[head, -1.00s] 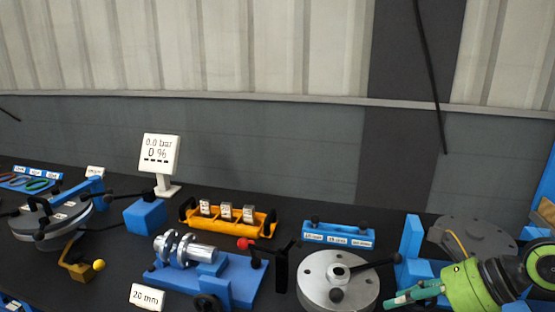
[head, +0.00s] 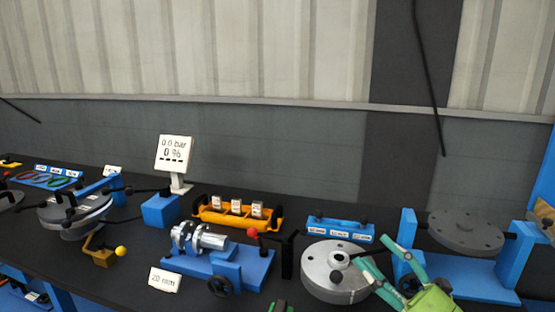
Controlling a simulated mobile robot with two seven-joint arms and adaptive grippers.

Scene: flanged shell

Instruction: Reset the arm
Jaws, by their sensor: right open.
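My right gripper (head: 376,255) is at the lower right, with two green fingers spread apart and nothing between them. Its fingers point up and left, overlapping the right edge of the silver flanged disc (head: 322,277) in the picture; whether they touch it I cannot tell. Its green body is cut by the bottom edge, and the rest of the arm is out of view. A small green and dark piece (head: 280,307) at the bottom middle looks like the tip of my left gripper; its jaws cannot be made out.
A grey disc (head: 466,229) sits in a blue stand (head: 470,278) at the right. A blue fixture (head: 247,262) with a silver shaft, an orange tray (head: 212,216) with several blocks, a blue labelled rack (head: 340,221) and a gauge display (head: 174,152) crowd the dark bench.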

